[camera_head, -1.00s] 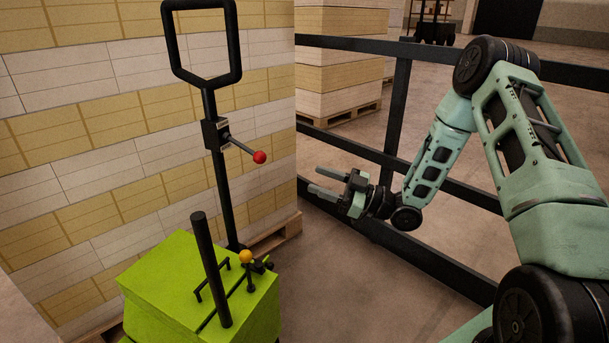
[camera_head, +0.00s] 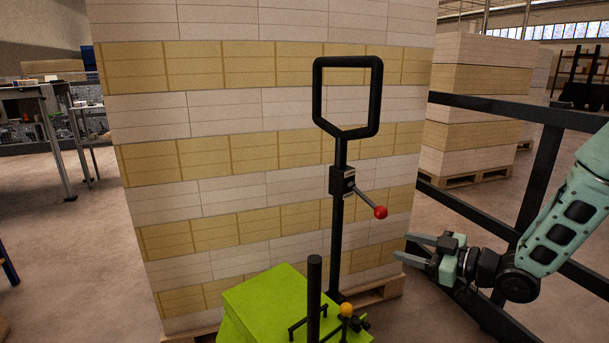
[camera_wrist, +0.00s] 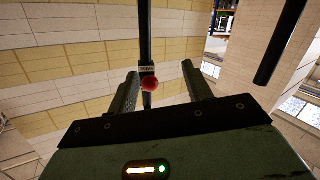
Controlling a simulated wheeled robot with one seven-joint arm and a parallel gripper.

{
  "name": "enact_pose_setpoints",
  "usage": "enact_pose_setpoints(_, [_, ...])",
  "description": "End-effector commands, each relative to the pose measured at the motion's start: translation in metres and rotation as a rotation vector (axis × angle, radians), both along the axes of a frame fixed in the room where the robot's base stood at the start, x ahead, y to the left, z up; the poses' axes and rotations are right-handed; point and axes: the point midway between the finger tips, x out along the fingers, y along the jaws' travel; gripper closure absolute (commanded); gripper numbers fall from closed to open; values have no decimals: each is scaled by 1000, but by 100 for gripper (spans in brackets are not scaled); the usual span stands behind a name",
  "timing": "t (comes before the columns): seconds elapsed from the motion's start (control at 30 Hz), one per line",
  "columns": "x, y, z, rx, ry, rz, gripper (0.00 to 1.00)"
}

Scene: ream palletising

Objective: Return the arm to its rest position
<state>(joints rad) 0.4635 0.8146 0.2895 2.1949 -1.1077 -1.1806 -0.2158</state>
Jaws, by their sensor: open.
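My gripper (camera_head: 408,247) is at the right in the head view, at the end of my green arm. Its two fingers point left and are apart, with nothing between them. In the wrist view my gripper (camera_wrist: 165,85) is also open. The red ball of a lever (camera_head: 380,212) on the black handle post (camera_head: 337,235) is left of and above my gripper in the head view. That red ball (camera_wrist: 149,84) shows between the fingers in the wrist view, beyond them; I cannot tell how far.
A tall stack of white and yellow reams (camera_head: 250,150) on a pallet stands behind the lime-green machine (camera_head: 265,305). A dark rail fence (camera_head: 540,170) runs behind my arm at the right. Another stack (camera_head: 465,100) is beyond it. Open floor (camera_head: 70,260) lies at the left.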

Motion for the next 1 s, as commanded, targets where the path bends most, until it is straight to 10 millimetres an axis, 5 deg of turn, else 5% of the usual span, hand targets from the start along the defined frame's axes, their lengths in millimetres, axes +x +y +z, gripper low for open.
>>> enact_pose_setpoints(0.03, [0,23,5,-74,53,-6,50])
enact_pose_setpoints(0.17, [-12,60,8,-249,228,-69,50])
enact_pose_setpoints(0.4, [-96,105,20,-502,566,-198,50])
enact_pose_setpoints(0.8, [-296,121,47,-737,1057,-298,50])
enact_pose_setpoints(0.93, [-350,118,56,-790,1174,-297,50])
enact_pose_setpoints(1.0, [-350,117,77,-790,1188,-302,50])
